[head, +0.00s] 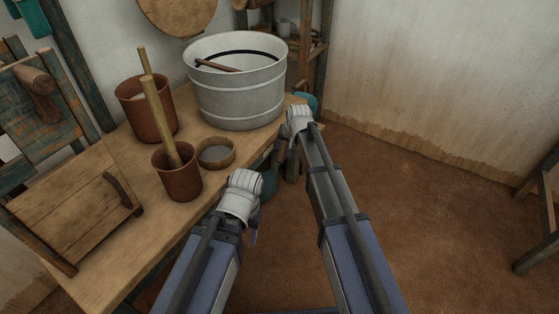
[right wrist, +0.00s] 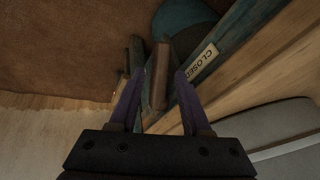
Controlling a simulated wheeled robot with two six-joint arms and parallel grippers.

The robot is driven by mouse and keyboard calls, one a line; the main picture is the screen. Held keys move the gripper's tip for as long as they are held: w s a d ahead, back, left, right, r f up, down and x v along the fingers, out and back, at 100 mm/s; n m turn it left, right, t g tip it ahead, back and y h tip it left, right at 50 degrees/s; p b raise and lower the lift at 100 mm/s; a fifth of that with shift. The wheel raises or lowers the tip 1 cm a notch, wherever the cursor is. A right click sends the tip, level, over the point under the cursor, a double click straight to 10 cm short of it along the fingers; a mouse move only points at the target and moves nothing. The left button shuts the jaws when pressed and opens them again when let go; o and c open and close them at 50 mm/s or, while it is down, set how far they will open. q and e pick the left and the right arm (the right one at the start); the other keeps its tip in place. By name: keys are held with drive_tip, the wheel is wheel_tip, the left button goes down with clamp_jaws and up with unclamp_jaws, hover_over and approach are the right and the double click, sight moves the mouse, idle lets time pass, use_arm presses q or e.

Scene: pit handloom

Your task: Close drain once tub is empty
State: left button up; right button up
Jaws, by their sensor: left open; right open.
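The grey metal tub (head: 238,100) stands on the wooden table. A dark line runs round its pale inside wall and a brown stick shows in it; I cannot tell whether liquid is inside. My right gripper (right wrist: 157,82) is open at the table edge beside the tub. A brown wooden bar (right wrist: 160,72) lies between its two purple fingers, which are not closed on it. A label reading CLOSED (right wrist: 202,62) is on a teal rail right of the bar. My left gripper (head: 251,232) is open near the front table edge; its fingers are mostly hidden.
The table (head: 108,245) carries two brown pots (head: 180,185) with sticks, a shallow round bowl (head: 216,153) and a wooden board (head: 75,205). A teal vessel (right wrist: 185,18) is below the table edge.

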sight(282, 155)
drive_tip(key=b+x, duration=0.7)
drive_tip(key=x, duration=0.1)
drive_tip(key=shift+r, duration=0.1)
drive_tip(key=shift+a, duration=0.1)
idle(0.3)
clamp_jaws()
idle(1.2)
drive_tip(key=shift+r, duration=0.15)
